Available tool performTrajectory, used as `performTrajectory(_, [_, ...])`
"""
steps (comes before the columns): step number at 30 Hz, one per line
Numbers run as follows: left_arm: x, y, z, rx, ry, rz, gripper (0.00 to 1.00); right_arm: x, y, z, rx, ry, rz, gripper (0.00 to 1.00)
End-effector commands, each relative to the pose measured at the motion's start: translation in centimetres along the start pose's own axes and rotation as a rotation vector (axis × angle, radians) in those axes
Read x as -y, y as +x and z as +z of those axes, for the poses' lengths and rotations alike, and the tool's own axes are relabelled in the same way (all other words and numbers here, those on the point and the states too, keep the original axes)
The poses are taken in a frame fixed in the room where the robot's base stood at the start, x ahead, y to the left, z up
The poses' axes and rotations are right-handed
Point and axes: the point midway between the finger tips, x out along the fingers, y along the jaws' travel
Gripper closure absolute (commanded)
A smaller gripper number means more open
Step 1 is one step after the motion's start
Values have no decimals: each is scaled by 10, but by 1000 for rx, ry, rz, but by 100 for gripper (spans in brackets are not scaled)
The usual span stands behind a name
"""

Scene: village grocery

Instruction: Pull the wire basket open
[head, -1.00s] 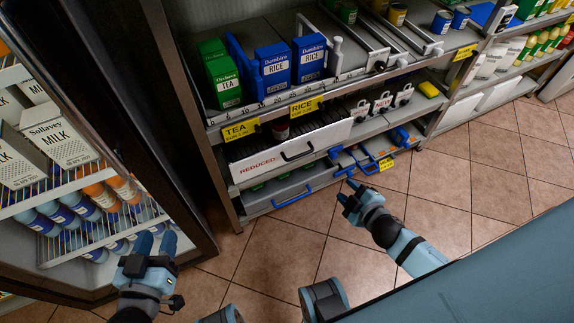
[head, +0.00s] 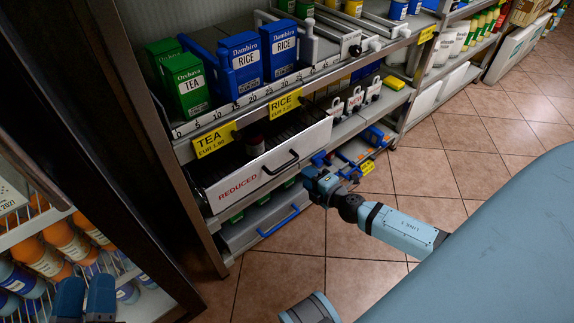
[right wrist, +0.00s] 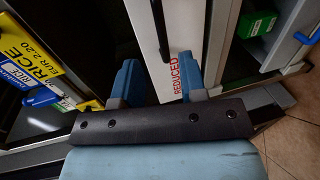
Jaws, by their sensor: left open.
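The basket (head: 222,187) has a white front marked REDUCED and a dark interior that looks like wire. It sits under the shelf with the TEA and RICE labels. A black bar handle (head: 281,163) is on its front, and it also shows in the right wrist view (right wrist: 161,30). My right gripper (head: 313,174) is just right of and in front of the handle. In the right wrist view its blue fingers (right wrist: 158,78) are apart, with the handle ahead between them and nothing held. My left gripper (head: 85,295) is open and empty at the lower left.
A lower grey drawer with a blue handle (head: 278,221) lies below the basket. Tea and rice boxes (head: 239,66) stand on the shelf above. A dark-framed cabinet with bottles (head: 68,240) is close on the left. The tiled floor (head: 465,170) to the right is clear.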

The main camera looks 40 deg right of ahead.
Motion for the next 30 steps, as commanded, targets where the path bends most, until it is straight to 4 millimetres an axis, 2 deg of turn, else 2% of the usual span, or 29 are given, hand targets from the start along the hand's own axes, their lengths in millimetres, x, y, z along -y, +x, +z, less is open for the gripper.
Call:
performTrajectory(3, [1, 0, 3, 5, 0, 0, 57, -1, 26, 1, 1, -1, 2, 61])
performTrajectory(9, [2, -1, 9, 24, -2, 1, 57, 0, 64, 0, 1, -1, 1, 61])
performTrajectory(15, [2, -1, 14, 39, -5, 1, 57, 1, 90, 0, 1, 1, 0, 61])
performTrajectory(21, [2, -1, 17, 54, -6, 1, 57, 0, 99, 0, 0, 1, -1, 61])
performTrajectory(28, [2, -1, 15, 50, -5, 1, 57, 0, 99, 0, 0, 1, -1, 61])
performTrajectory(29, [2, -1, 15, 50, -4, 2, 57, 0, 99, 0, 0, 1, -1, 66])
performTrajectory(30, [2, -1, 14, 49, -4, 2, 57, 0, 99, 0, 0, 1, -1, 75])
